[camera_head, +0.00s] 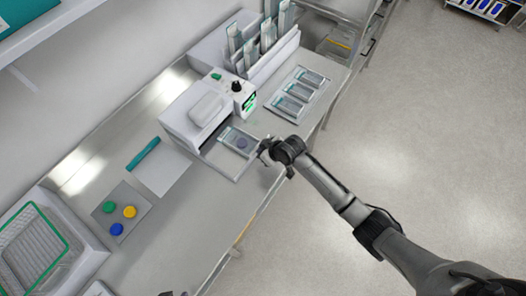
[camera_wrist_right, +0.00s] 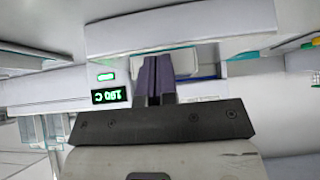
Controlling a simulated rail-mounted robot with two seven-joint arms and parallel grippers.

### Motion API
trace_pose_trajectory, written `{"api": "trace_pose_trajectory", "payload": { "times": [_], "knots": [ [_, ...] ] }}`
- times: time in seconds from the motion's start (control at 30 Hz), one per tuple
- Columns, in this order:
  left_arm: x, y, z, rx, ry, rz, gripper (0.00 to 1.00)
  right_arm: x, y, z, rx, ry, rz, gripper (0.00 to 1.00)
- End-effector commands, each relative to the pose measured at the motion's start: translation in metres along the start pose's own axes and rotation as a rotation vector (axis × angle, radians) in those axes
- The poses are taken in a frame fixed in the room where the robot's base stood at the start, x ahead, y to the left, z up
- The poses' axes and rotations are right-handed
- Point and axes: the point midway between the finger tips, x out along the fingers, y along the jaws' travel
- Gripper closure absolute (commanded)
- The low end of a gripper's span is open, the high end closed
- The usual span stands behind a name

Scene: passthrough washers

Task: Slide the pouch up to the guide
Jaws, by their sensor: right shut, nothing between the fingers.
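A clear pouch (camera_head: 236,141) with a teal edge and a dark bluish disc inside lies flat on the grey plate (camera_head: 214,158) in front of the white sealing machine (camera_head: 185,122). Its far end is close to the machine's front. I cannot pick out the guide for certain at this size. My right gripper (camera_head: 263,152) is at the plate's right edge, beside the pouch's near end. Its fingers are together and empty; the right wrist view shows them (camera_wrist_right: 156,78) pointing at the machine front (camera_wrist_right: 185,35). I cannot tell whether they touch the pouch. My left gripper is not in view.
The machine's green display (camera_head: 249,102) faces right. Several pouches lie on a tray (camera_head: 285,112) at right, below a rack of upright pouches (camera_head: 262,42). Green, yellow and blue discs lie on a grey mat (camera_head: 133,198) at left, near a green-rimmed basket (camera_head: 66,238).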

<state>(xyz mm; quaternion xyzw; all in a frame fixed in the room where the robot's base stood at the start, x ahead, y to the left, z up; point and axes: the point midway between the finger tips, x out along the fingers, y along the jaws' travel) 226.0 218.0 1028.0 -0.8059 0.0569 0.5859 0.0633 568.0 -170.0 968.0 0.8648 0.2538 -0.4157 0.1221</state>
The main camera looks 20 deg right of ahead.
Motion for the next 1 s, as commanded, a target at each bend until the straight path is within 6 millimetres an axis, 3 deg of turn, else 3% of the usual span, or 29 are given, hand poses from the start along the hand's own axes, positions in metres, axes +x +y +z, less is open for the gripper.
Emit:
{"api": "trace_pose_trajectory", "payload": {
  "times": [1.0],
  "knots": [
    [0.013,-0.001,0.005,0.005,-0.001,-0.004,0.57,0.026,-0.001,-0.029,0.001,-0.002,-0.001,1.0]
  ]
}}
